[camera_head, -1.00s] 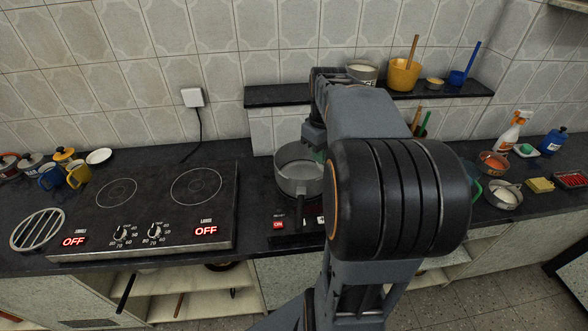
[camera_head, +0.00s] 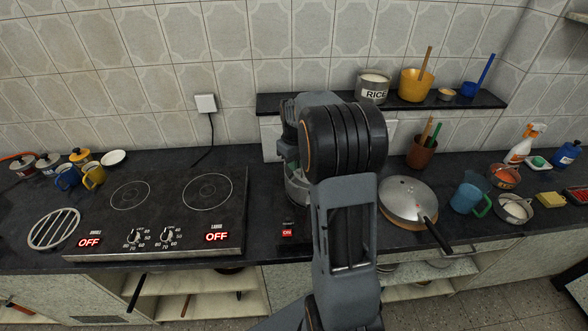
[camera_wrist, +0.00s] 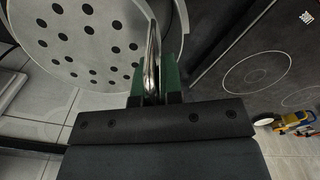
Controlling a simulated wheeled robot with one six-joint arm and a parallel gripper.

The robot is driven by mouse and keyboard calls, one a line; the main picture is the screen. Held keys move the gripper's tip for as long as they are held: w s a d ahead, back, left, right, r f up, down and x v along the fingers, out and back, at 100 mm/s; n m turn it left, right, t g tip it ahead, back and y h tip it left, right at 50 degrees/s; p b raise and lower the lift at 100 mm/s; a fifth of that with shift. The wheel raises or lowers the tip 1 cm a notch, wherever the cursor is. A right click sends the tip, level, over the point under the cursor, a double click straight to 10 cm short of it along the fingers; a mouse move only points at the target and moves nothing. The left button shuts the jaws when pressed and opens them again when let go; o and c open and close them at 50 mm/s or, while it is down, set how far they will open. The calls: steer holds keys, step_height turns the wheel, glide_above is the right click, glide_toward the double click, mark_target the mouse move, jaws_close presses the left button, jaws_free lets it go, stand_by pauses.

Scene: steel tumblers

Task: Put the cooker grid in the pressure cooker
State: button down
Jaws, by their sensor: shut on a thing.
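The cooker grid (camera_wrist: 95,38) is a pale round plate with several dark holes, filling the upper left of the wrist view. My gripper (camera_wrist: 153,88), with green fingers, is shut on a thin shiny metal edge that appears to belong to the grid. The pressure cooker (camera_head: 296,190) is a steel pot near the single hob with the ON light. It is mostly hidden behind my arm in the head view. I cannot tell whether the grid is above or inside the pot.
A lidded steel pan (camera_head: 405,198) stands right of my arm, its handle towards the front edge. A two-ring hob (camera_head: 170,235), showing OFF, lies left. A white slatted rack (camera_head: 53,229) is farther left. A raised dark shelf (camera_head: 470,101) runs behind.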

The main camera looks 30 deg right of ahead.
steer(key=shift+w+f, duration=0.25)
step_height(320, 180, down, 3)
steer(key=shift+f, duration=0.15)
steer(key=shift+f+b, duration=0.3)
steer(key=shift+f, duration=0.3)
steer(key=c, duration=1.3)
jaws_free()
steer(key=shift+o, duration=0.2)
steer(key=shift+r, duration=0.1)
